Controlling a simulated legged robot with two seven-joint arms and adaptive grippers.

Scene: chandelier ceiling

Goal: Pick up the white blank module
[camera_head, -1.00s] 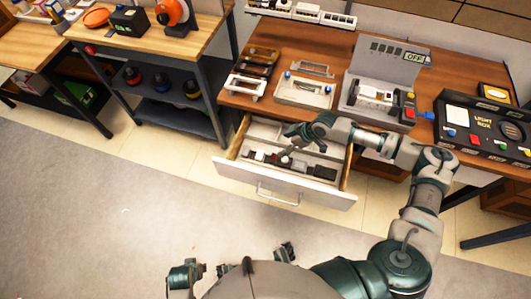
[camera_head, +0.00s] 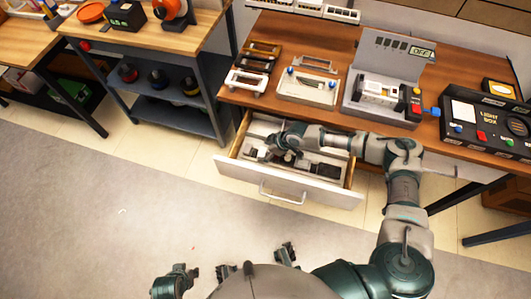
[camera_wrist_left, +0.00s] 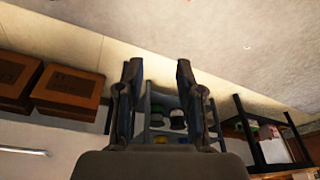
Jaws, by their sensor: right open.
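My right gripper (camera_head: 283,153) reaches down into the open drawer (camera_head: 290,188) under the wooden table and is open. Small dark and pale items lie in the drawer beneath and beside it. The gripper partly hides them, so I cannot tell for certain which one is the white blank module or whether a finger touches it. My left gripper shows in the left wrist view (camera_wrist_left: 158,85), with its two fingers apart and nothing between them.
The wooden table (camera_head: 262,104) holds a pale tray (camera_head: 308,90), a grey device with an "OFF" panel (camera_head: 395,52) and a black light box (camera_head: 485,128). A dark shelf cart (camera_head: 178,115) stands at left. The floor in front is clear.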

